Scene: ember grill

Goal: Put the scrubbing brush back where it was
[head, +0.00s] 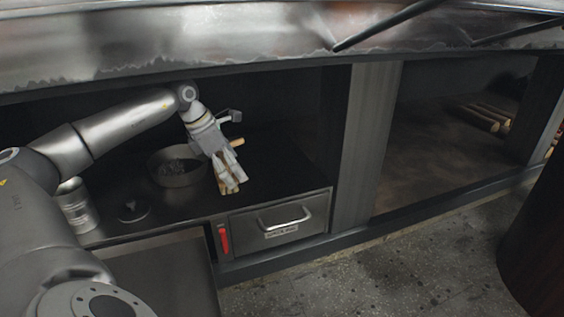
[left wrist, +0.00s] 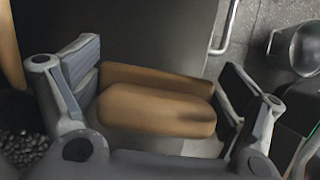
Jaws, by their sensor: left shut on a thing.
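The scrubbing brush is a tan wooden piece; it shows in the left wrist view (left wrist: 155,108) between both finger pads. My left gripper (head: 229,184) is shut on it, reaching into the dark shelf under the grill. In the head view the fingers hide most of the brush, and a small wooden end (head: 237,142) shows beside the wrist. The gripper is just right of a round pan of charcoal (head: 176,181), above the shelf top (head: 285,174). I cannot tell whether the brush touches the shelf. My right gripper is not in view.
A metal can (head: 77,212) and a small dark disc (head: 133,211) stand left of the pan. A drawer (head: 281,223) with a bar handle and a red item (head: 224,239) are below. Logs (head: 480,117) lie in the right bay. The shelf is clear right of the gripper.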

